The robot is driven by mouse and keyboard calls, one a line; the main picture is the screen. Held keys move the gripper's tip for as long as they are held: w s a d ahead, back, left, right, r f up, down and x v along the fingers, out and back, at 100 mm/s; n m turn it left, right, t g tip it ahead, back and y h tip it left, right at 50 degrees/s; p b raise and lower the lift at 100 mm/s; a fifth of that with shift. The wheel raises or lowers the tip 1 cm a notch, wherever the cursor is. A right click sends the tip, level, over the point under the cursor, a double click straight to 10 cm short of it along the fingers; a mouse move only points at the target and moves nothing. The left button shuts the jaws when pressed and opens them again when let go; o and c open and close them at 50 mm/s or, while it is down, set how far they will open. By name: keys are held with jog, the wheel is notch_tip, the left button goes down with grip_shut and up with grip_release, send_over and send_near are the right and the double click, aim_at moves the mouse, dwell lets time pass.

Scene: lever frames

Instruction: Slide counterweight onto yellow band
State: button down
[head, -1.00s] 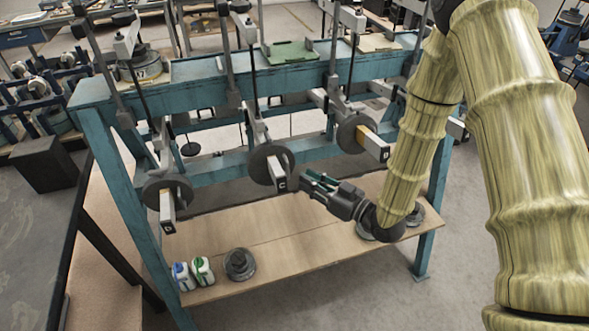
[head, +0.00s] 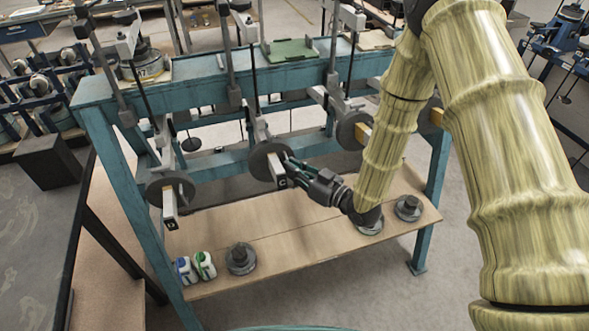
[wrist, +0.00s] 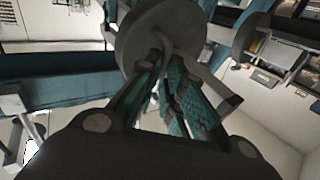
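A dark round counterweight (head: 262,162) sits on the middle lever's arm, just behind its pale end block (head: 277,171). My gripper (head: 288,171) is at this end from the right, with its fingertips beside the weight and the end block. In the wrist view, the weight (wrist: 150,30) fills the top middle, and my teal-padded fingers (wrist: 160,72) reach up to its lower edge with a gap between them. I cannot tell whether they touch it. Yellow shows on the lever to the right (head: 363,134) and on the far-right lever (head: 437,116). No yellow is visible on the middle lever.
Similar counterweights hang on the left lever (head: 158,187) and right lever (head: 346,127). The blue frame (head: 110,190) surrounds them.

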jog(key=shift+w+a+b, duration=0.1)
jog(key=shift+w+b, duration=0.25)
jog(key=shift+b, duration=0.3)
jog(key=c, duration=1.8)
grip_release()
jog(key=shift+c, duration=0.2)
jog(key=shift+s, duration=0.1)
jog(key=v, duration=1.2)
